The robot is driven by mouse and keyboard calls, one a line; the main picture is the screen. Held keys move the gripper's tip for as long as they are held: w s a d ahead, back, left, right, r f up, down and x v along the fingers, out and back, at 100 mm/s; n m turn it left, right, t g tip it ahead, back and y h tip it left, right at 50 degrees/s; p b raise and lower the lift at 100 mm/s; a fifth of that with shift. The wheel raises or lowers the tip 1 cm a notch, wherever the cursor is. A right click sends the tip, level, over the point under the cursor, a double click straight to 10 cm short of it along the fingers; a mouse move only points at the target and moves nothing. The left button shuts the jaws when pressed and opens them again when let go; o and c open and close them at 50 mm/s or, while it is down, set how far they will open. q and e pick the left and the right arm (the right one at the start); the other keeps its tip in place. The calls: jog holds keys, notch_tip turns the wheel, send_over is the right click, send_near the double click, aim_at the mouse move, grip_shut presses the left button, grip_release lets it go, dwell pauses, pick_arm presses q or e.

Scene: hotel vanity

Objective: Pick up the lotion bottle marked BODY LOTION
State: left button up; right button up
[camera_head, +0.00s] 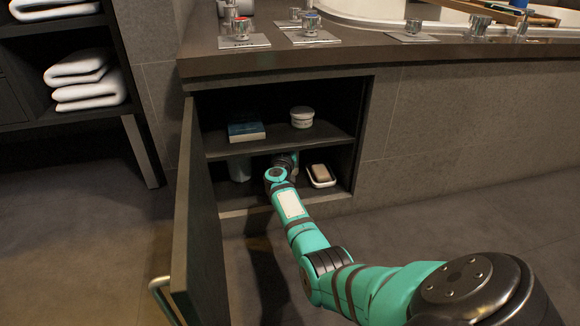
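No bottle with a readable BODY LOTION label can be made out. My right arm reaches from the lower right into the lower compartment of an open cabinet (220,148). The dark end of my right gripper (287,160) shows partly behind my wrist, and its fingers are hidden, so I cannot tell whether it holds anything. A dim greyish container (239,169) stands on the lower shelf left of my wrist, its label not readable. My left gripper is not in view.
The cabinet door (198,220) stands open at left. The upper shelf holds a blue box (246,131) and a white jar (302,117). A soap dish (321,176) sits right of the wrist. The countertop (300,55) overhangs above. Folded towels (88,80) lie far left.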

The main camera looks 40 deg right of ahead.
grip_shut()
dwell(0.3)
